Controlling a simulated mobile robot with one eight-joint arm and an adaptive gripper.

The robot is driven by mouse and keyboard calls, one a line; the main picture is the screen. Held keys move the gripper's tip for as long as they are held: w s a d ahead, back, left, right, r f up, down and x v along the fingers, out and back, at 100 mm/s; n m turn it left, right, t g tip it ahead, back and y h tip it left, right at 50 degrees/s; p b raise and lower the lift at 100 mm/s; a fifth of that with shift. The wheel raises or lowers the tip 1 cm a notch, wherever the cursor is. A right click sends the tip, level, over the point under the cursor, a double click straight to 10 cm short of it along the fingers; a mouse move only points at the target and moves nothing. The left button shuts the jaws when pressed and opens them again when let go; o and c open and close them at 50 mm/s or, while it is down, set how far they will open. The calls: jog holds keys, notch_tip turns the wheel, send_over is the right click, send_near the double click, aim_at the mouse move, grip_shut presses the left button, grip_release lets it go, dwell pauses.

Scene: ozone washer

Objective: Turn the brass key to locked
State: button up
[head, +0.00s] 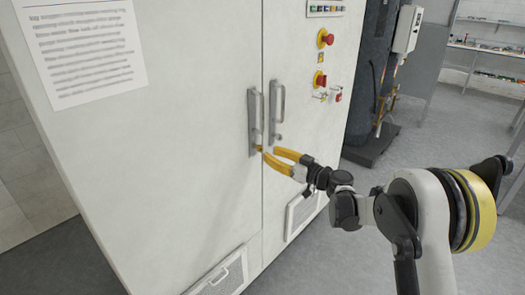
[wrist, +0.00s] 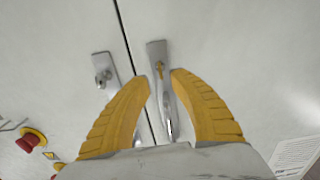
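The small brass key (wrist: 160,69) sits in the lock plate (wrist: 157,48) at the end of a cabinet door handle. In the wrist view it lies between my two yellow fingertips, roughly in line with the plate. In the head view the key (head: 259,148) shows as a small yellow spot at the lower end of the left handle (head: 256,112), partly merged with my fingertip. My gripper (head: 269,152) is open; its fingers also show in the wrist view (wrist: 160,76), with a gap around the key. I cannot tell whether either finger touches it.
A second handle (head: 277,102) with a keyhole stands just right across the door seam. Red emergency buttons (head: 325,38) are higher on the right door. Vents (head: 303,212) sit low on the doors. A printed notice (head: 85,50) is at upper left. Open floor (head: 405,155) lies to the right.

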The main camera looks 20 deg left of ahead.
jog(key=v, duration=0.6)
jog(key=shift+d, duration=0.1)
jog(key=shift+r, duration=0.1)
jog(key=s+d+r+m+h, duration=0.3)
jog(key=s+d+r+h, duration=0.1)
jog(key=s+d, duration=0.25)
jog(key=s+d+r+m+h, duration=0.3)
jog(key=s+d, duration=0.3)
jog(key=d, duration=0.1)
jog(key=s+d+f+m+h, duration=0.2)
jog(key=s+d+m+h, duration=0.1)
jog(key=s+d, duration=0.8)
jog(key=s+d+f+m+h, duration=0.3)
jog(key=s+d+h, duration=0.3)
jog(key=s+d, duration=0.5)
jog(key=shift+s+d+m+h, duration=0.3)
jog(key=shift+s+d+m, duration=0.1)
jog(key=shift+s+m, duration=0.5)
jog(key=shift+s+f, duration=0.1)
